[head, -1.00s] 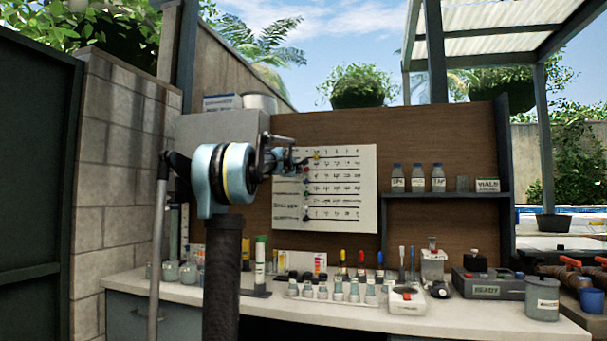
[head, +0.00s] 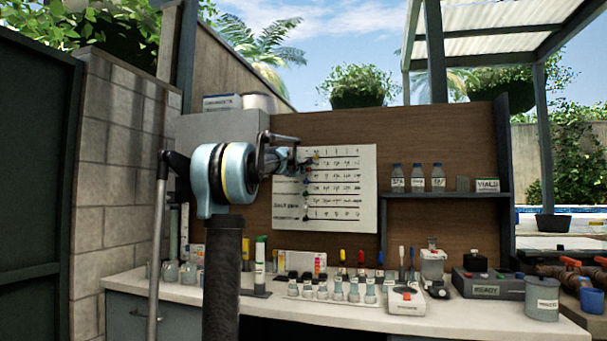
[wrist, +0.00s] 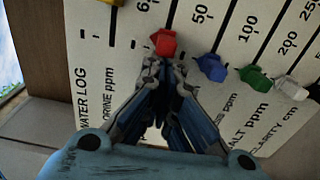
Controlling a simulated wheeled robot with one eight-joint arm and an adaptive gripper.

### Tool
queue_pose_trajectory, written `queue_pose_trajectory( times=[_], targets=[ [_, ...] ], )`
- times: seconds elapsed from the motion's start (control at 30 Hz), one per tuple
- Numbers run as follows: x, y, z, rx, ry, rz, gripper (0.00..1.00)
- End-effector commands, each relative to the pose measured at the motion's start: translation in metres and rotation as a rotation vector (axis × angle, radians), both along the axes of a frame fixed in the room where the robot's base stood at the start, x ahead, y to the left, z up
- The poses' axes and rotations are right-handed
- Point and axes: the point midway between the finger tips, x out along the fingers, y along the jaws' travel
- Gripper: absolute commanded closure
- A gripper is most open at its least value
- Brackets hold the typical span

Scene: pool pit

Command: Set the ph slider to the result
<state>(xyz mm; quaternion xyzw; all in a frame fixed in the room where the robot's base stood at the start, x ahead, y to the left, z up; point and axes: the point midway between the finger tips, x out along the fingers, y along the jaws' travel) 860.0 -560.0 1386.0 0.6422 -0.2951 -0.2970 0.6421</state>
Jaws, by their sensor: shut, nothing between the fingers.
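The water log board (head: 350,190) hangs on the brown back panel, with printed rows of numbers and coloured sliders near its left side. In the wrist view the board (wrist: 93,60) shows rotated. A red slider (wrist: 164,42) sits on a black line beside a number starting with 6; its row label is hidden behind my fingers. A blue slider (wrist: 212,67), a green slider (wrist: 254,77) and a white slider (wrist: 290,88) sit on other lines. My gripper (wrist: 160,66) is shut and empty, its tips at the red slider's near edge; I cannot tell whether they touch. It also shows in the head view (head: 306,160).
The counter (head: 420,318) below holds vials, bottles and a device marked READY (head: 487,284). A shelf (head: 450,195) with bottles is right of the board. A block wall (head: 125,170) stands at the left.

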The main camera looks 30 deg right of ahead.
Motion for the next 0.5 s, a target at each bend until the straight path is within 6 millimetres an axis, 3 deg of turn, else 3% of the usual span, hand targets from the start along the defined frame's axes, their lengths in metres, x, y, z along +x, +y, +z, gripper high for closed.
queue_pose_trajectory(
  times=[0.5],
  targets=[
    [-0.020, -0.017, 0.000, 0.001, 0.001, -0.001, 1.00]
  ],
)
